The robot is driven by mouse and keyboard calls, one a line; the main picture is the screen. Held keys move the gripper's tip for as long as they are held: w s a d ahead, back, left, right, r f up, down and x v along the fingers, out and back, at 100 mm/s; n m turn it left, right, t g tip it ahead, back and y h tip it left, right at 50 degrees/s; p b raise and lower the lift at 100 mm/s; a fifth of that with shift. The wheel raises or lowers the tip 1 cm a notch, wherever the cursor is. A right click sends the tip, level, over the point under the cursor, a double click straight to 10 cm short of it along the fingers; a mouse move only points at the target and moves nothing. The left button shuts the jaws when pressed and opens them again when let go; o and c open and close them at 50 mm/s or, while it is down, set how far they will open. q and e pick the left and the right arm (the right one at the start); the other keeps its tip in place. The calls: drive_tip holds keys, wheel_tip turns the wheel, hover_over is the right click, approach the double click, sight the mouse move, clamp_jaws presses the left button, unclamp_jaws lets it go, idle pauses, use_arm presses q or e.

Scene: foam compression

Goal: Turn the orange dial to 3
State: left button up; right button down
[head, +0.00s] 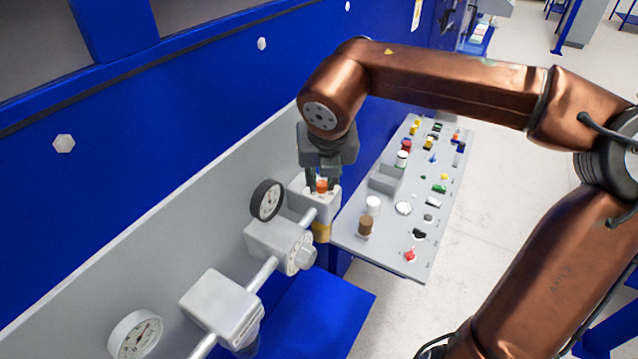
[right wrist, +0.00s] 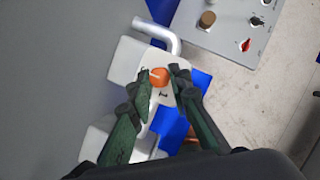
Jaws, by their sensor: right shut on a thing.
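The orange dial (head: 321,185) sits on the top face of a light grey box (head: 325,203) on the pipe line along the machine wall. It also shows in the right wrist view (right wrist: 158,76), with a pale pointer mark on it. My right gripper (head: 322,182) comes down from above, one finger on each side of the dial, and is shut on it. In the right wrist view my right gripper (right wrist: 160,78) has its green-and-black fingers flanking the dial. My left gripper is not in view.
A grey control panel (head: 385,241) with several knobs, buttons and switches stands to the right. A black-rimmed gauge (head: 267,200), a white box with a round dial (head: 299,252) and another gauge (head: 135,335) are nearer the camera. The blue machine wall is close behind.

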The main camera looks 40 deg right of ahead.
idle(0.3)
drive_tip(key=c, duration=1.8)
unclamp_jaws()
drive_tip(key=v, duration=1.2)
drive_tip(key=shift+a, duration=0.1)
